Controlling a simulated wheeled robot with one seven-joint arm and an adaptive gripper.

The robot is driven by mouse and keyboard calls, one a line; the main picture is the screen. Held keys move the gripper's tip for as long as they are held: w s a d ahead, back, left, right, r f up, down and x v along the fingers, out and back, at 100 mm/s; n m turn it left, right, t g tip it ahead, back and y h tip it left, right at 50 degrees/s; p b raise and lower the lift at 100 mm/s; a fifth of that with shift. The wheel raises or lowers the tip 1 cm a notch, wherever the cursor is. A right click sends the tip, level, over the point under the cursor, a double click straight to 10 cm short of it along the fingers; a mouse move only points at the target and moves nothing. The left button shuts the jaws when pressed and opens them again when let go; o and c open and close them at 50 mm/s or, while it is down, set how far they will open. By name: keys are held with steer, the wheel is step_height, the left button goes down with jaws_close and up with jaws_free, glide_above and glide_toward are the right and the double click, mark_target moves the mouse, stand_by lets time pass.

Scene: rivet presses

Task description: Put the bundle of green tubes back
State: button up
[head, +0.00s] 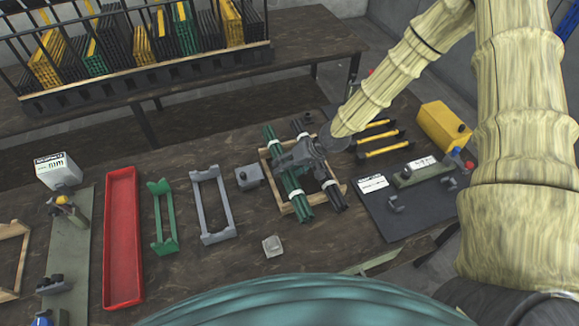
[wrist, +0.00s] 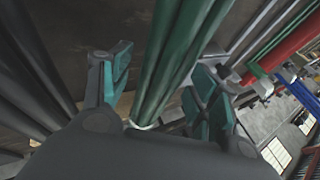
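The bundle of green tubes (head: 294,190), tied with white bands, lies across a wooden frame (head: 340,190) on the workbench. A bundle of dark tubes (head: 334,192) lies beside it on the right. My gripper (head: 291,160) is over the middle of the green bundle and hides part of it. In the wrist view the green tubes (wrist: 172,65) run between the two padded fingers of my gripper (wrist: 160,92). The fingers are apart, with a narrow gap visible beside the tubes. A green cradle (head: 158,220) and a grey cradle (head: 226,207) stand empty to the left.
A red tray (head: 122,235) lies left of the green cradle. A grey block (head: 248,178) and a small clear piece (head: 272,246) are near the frame. A barred rack (head: 140,85) stands on the back table.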

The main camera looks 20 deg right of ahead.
steer(key=shift+r, duration=0.3)
steer(key=shift+d, duration=0.15)
steer(key=b+v, duration=0.2)
steer(key=v, duration=0.9)
steer(key=shift+s+d+r+b, duration=0.15)
steer(key=shift+r+b, duration=0.15)
steer(key=shift+b, duration=0.1)
stand_by(0.3)
